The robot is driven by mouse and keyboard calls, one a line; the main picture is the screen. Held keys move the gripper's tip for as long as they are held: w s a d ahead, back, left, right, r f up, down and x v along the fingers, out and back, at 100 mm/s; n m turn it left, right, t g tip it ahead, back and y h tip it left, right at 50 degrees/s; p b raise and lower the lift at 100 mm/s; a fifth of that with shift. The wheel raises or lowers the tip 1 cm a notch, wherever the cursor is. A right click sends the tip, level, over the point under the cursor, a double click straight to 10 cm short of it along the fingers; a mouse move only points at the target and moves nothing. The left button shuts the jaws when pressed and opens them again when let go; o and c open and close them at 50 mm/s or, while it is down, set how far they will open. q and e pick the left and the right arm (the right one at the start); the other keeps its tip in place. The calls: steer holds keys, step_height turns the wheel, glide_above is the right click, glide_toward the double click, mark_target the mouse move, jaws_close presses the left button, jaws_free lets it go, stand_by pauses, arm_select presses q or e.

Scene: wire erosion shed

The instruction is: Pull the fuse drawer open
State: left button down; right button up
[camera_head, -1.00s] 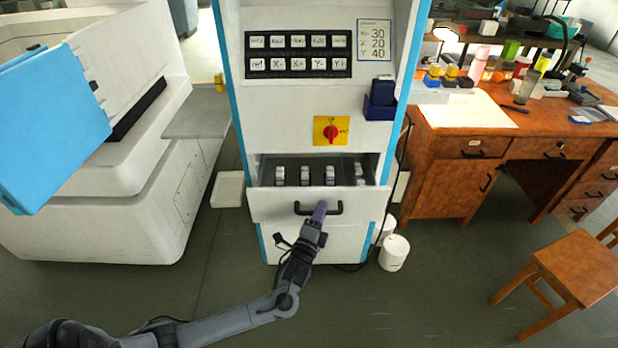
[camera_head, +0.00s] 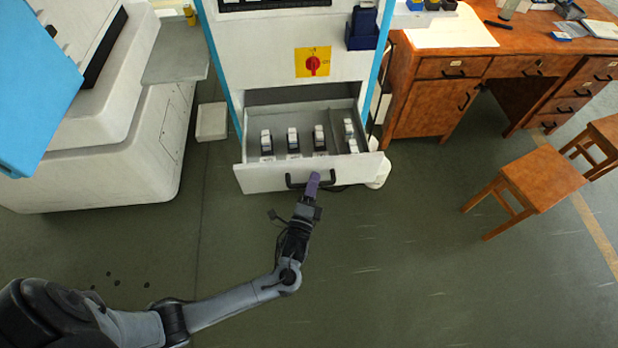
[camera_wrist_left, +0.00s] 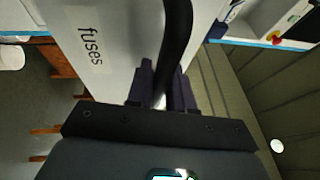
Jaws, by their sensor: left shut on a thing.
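The fuse drawer (camera_head: 252,180) stands pulled well out of the white and blue cabinet. Several fuses with white tops stand inside it. A black bar handle (camera_head: 295,182) is on its front. My right gripper is not in view.
A red switch on a yellow plate (camera_head: 313,63) is above the drawer. A wooden desk (camera_head: 425,100) and stool (camera_head: 540,180) stand to the right. A white machine (camera_head: 90,140) stands at left. The floor in front is clear.

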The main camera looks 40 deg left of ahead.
arm_select(q)
steer(key=c, duration=1.1)
jaws_free()
steer(key=p+v, duration=0.2)
steer(key=v, duration=0.8)
steer(key=shift+s, duration=0.35)
